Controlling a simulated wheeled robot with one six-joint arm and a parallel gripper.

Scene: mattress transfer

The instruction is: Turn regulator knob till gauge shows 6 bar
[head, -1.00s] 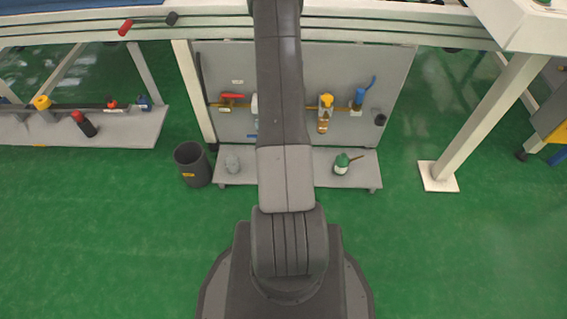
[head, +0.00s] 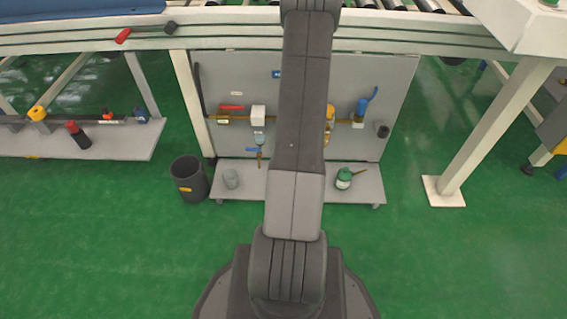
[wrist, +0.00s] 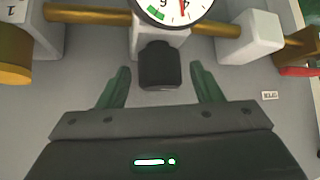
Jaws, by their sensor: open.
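The black regulator knob (wrist: 160,66) sits under a white regulator body in the wrist view. The round white gauge (wrist: 178,8) is above it, cut off by the top edge. A 6, a 4, a green band and a red mark show on it; I cannot tell the reading. My gripper (wrist: 160,72) is open, with one green finger on each side of the knob. Gaps show between the fingers and the knob, and nothing is gripped. In the head view my arm hides the gripper, knob and gauge in front of the grey panel (head: 225,75).
A brass pipe (wrist: 85,14) runs behind the gauge. A white box (wrist: 255,38) is right of the knob, and an amber cylinder (wrist: 14,55) is left. In the head view, a shelf (head: 240,193) and a dark bin (head: 190,178) stand below the panel. Green floor is clear in front.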

